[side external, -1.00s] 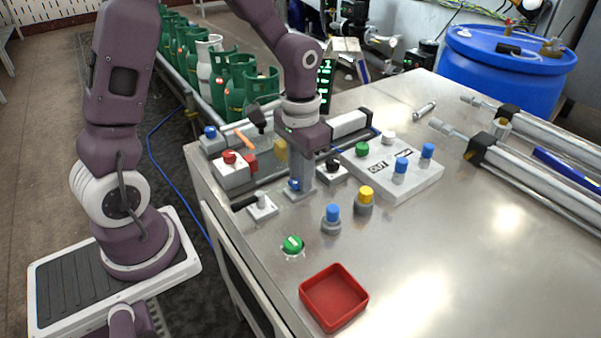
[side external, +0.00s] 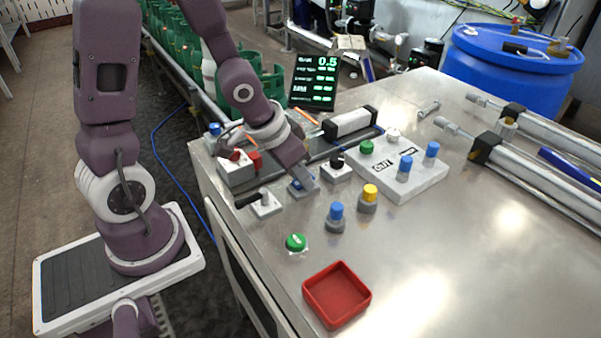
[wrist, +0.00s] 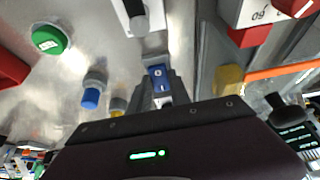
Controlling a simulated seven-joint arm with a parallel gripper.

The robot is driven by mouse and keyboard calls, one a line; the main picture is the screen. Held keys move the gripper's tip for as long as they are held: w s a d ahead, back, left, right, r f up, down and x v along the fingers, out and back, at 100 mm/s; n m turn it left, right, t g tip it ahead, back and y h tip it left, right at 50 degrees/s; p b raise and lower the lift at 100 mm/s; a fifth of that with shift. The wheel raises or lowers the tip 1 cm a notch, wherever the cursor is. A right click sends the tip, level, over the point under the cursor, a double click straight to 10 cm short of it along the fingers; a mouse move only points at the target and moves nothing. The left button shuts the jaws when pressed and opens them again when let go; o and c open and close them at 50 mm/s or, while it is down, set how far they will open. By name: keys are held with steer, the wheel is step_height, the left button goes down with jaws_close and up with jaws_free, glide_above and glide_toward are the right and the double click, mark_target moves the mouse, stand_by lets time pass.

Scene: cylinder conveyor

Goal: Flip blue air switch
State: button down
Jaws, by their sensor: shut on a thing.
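The blue air switch (wrist: 159,77) is a blue rocker marked 0 and I on a grey base. In the side view, the blue switch (side external: 301,185) shows just under my fingertips, partly hidden by them. My gripper (side external: 303,181) is tilted, with its body leaning up and to the left from the switch. In the wrist view, the two fingers of my gripper (wrist: 161,97) stand on either side of the blue rocker, and they are shut on it. The exact contact of the tips is partly hidden.
Close by are a lever switch (side external: 265,204), a black knob (side external: 337,163), a red-button box (side external: 236,170), a green button (side external: 296,243), and blue (side external: 336,215) and yellow (side external: 368,196) knobs. A red tray (side external: 337,294) lies at the front.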

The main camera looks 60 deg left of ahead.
steer(key=c, duration=1.2)
jaws_free()
